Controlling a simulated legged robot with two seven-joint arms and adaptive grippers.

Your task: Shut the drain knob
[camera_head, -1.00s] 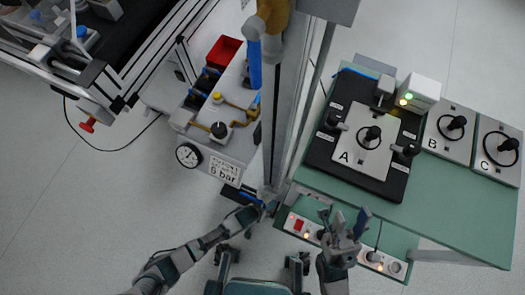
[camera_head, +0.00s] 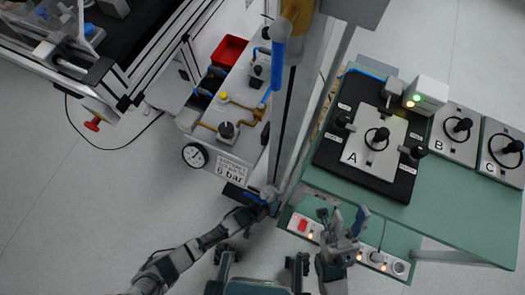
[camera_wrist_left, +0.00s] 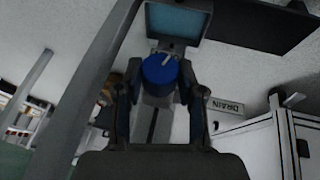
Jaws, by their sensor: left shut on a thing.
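The drain knob is a round blue cap with a pale mark on top; it shows in the left wrist view (camera_wrist_left: 160,74), beside a DRAIN label (camera_wrist_left: 226,108). My left gripper (camera_wrist_left: 160,88) has its two fingers on either side of the knob and is shut on it. In the head view my left gripper (camera_head: 266,196) is at the foot of the grey column, low on the pneumatic cart, and mostly hides the knob. My right gripper (camera_head: 343,217) is open and empty, above the front socket strip.
The cart's gauge (camera_head: 195,155) and bar label (camera_head: 233,172) are left of my left gripper. A grey column (camera_head: 288,130) rises close beside it. A green table (camera_head: 440,218) with plates A, B and C stands at right. Open floor is at lower left.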

